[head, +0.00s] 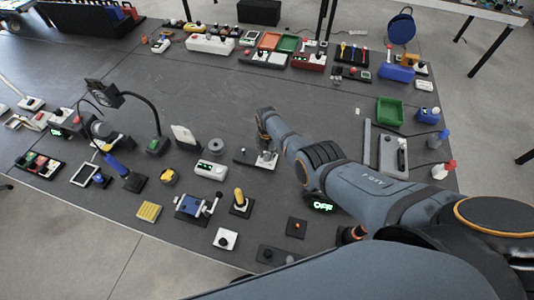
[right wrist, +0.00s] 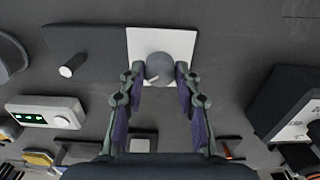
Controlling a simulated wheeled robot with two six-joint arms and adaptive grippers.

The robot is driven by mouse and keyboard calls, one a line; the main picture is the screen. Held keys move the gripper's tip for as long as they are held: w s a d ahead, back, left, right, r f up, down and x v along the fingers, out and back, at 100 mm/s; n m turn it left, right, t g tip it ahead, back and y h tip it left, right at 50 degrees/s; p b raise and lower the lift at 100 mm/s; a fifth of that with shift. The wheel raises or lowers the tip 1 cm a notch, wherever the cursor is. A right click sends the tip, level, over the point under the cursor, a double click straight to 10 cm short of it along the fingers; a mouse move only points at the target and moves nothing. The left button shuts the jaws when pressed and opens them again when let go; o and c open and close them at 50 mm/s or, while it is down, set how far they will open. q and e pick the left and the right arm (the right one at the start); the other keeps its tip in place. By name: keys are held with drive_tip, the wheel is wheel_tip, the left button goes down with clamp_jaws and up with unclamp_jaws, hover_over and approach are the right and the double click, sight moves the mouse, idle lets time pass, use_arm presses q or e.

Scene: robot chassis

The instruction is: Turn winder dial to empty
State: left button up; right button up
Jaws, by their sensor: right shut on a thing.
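The winder dial is a round grey knob (right wrist: 159,68) with a small light pointer mark, on a white square plate (right wrist: 183,42) in the right wrist view. The plate (head: 269,163) also shows in the head view, near the middle of the table. My right gripper (right wrist: 160,76) is shut on the knob, with one finger on each side of it. In the head view my right gripper (head: 265,145) is over the plate and hides part of the knob. The lettering for empty is too small to read. My left gripper is in neither view.
A dark board with a peg (right wrist: 70,66) lies beside the plate. A white box with a green display (right wrist: 45,110) is to the left. A grey spool (head: 216,146) stands nearby. An OFF display (head: 322,207) sits by my forearm. Table space beyond the dial is clear.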

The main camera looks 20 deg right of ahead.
sight(267, 156)
drive_tip(key=shift+n, duration=1)
drive_tip(key=o, duration=1.2)
drive_tip(key=shift+c, duration=0.2)
drive_tip(key=shift+r, duration=0.1)
drive_tip(key=shift+w+r, duration=0.1)
drive_tip(key=shift+r, duration=0.5)
wheel_tip(267, 156, up, 11)
drive_tip(key=shift+f, duration=0.2)
